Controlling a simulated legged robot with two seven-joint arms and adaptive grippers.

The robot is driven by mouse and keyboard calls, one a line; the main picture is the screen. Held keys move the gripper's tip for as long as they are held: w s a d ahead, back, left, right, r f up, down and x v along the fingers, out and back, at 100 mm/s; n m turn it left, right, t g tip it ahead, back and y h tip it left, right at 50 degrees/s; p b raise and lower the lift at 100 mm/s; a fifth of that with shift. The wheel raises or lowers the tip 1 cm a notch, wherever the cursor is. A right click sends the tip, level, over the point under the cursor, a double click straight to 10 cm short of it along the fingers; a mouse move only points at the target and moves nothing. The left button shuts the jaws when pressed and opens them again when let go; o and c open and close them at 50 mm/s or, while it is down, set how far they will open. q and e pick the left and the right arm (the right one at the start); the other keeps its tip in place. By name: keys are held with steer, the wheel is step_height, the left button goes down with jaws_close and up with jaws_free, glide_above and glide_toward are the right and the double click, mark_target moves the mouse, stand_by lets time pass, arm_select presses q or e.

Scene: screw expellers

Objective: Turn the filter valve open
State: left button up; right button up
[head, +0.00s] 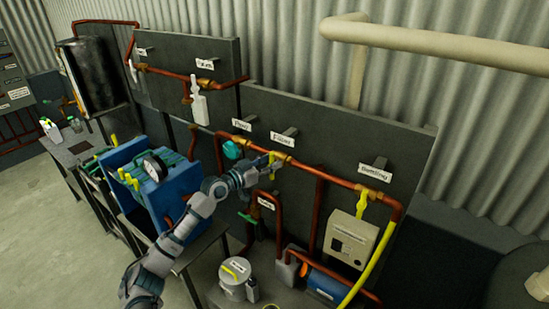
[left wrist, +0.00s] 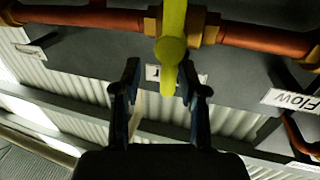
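A yellow valve handle (head: 272,159) sits on the copper pipe below the middle label (head: 283,138), whose small text I cannot read surely. In the left wrist view, which is upside down, the yellow handle (left wrist: 172,45) comes from a brass fitting and its end lies between my fingertips. My left gripper (head: 268,168) is at this handle in the head view. In the wrist view the gripper (left wrist: 160,82) is open, with gaps on both sides of the handle, narrower on the right. The label behind is partly hidden. My right gripper is not in view.
The copper pipe (head: 330,178) runs across the dark panel. A teal valve (head: 233,150) is left of the handle, and a Flow label (left wrist: 293,100) shows in the wrist view. A yellow Bottling valve (head: 361,203) is further right. A blue filter press (head: 165,190) stands left of my arm.

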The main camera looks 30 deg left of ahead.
arm_select(q)
steer(key=shift+w+a+f, duration=0.1)
steer(key=shift+w+a, duration=0.1)
steer(key=shift+w, duration=0.3)
steer(key=shift+w+a+f, duration=0.3)
steer(key=shift+w+a, duration=0.05)
steer(key=shift+a, duration=0.3)
steer(key=shift+d+r, duration=0.1)
steer(key=shift+d, duration=0.3)
steer(key=shift+c, duration=0.4)
steer(key=shift+d+r, duration=0.15)
steer(key=shift+d, duration=0.35)
jaws_close()
steer(key=shift+a, duration=0.15)
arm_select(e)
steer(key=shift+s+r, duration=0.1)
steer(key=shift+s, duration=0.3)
arm_select(q)
steer(key=shift+a, duration=0.1)
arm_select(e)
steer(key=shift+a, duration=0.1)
